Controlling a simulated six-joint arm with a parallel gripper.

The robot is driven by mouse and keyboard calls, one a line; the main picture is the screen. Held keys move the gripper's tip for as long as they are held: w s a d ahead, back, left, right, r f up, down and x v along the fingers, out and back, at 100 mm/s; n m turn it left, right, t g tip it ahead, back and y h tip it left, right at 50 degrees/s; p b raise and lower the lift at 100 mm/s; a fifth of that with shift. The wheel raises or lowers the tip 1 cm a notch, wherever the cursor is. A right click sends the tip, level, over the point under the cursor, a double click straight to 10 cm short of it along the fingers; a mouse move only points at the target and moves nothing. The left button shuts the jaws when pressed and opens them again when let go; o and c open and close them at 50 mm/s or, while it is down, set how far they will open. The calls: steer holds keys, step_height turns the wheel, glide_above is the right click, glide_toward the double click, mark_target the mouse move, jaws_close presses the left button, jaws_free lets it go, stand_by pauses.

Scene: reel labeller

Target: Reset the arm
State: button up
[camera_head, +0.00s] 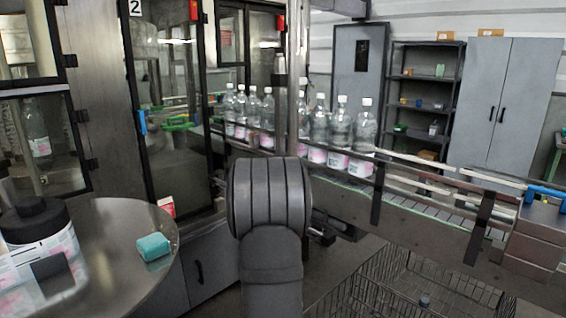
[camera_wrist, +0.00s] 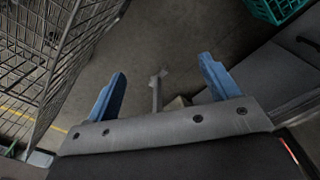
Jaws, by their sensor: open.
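My gripper (camera_wrist: 161,92) shows in the wrist view with its two blue fingers spread wide apart. In the head view, a dark grey link of my arm stands in the middle foreground, and my gripper is not visible there.
A wire cart (camera_head: 372,290) stands at the lower right, and its mesh also shows in the wrist view (camera_wrist: 62,45). A conveyor (camera_head: 425,210) carries several clear bottles (camera_head: 341,122). A round metal table (camera_head: 118,225) at left holds a teal block (camera_head: 153,246) and a black-capped labelled container (camera_head: 38,245).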

steer(key=shift+s+d+f+m, duration=0.15)
steer(key=shift+d+f+m, duration=0.2)
steer(key=shift+f, duration=0.4)
steer(key=shift+s+d+f+m, duration=0.1)
steer(key=shift+d+f+m, duration=0.2)
steer(key=shift+f, duration=0.45)
steer(key=shift+s+d+f+m, duration=0.15)
steer(key=shift+d+f+m, duration=0.2)
steer(key=shift+f, duration=0.4)
stand_by(0.8)
